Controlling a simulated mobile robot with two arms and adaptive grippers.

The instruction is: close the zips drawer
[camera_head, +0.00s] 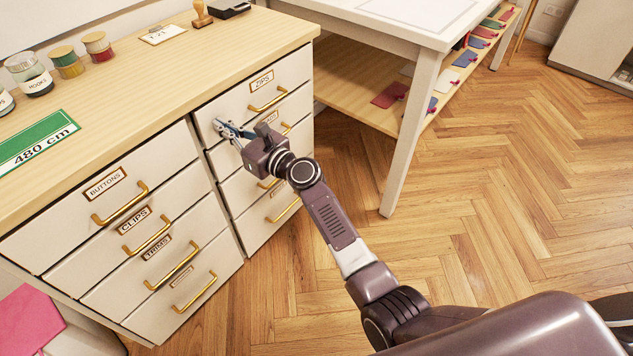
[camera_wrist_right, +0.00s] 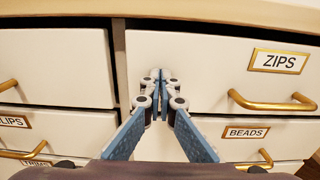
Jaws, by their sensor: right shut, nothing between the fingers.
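The zips drawer (camera_head: 232,103) is the top drawer of the right column, with a white front, a brass handle (camera_head: 268,99) and a label reading ZIPS. Its front looks about flush with the cabinet; a small gap cannot be ruled out. My right gripper (camera_head: 221,127) is shut and empty, with its fingertips at the left part of the drawer front, left of the handle. In the right wrist view the blue fingers (camera_wrist_right: 157,76) meet in front of the zips drawer front (camera_wrist_right: 205,62); whether they touch it I cannot tell. My left gripper is not in view.
The buttons drawer (camera_head: 72,213) is left of it, and the beads drawer (camera_wrist_right: 222,148) is below. A white table (camera_head: 398,160) stands right; the floor (camera_head: 490,190) in front is clear.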

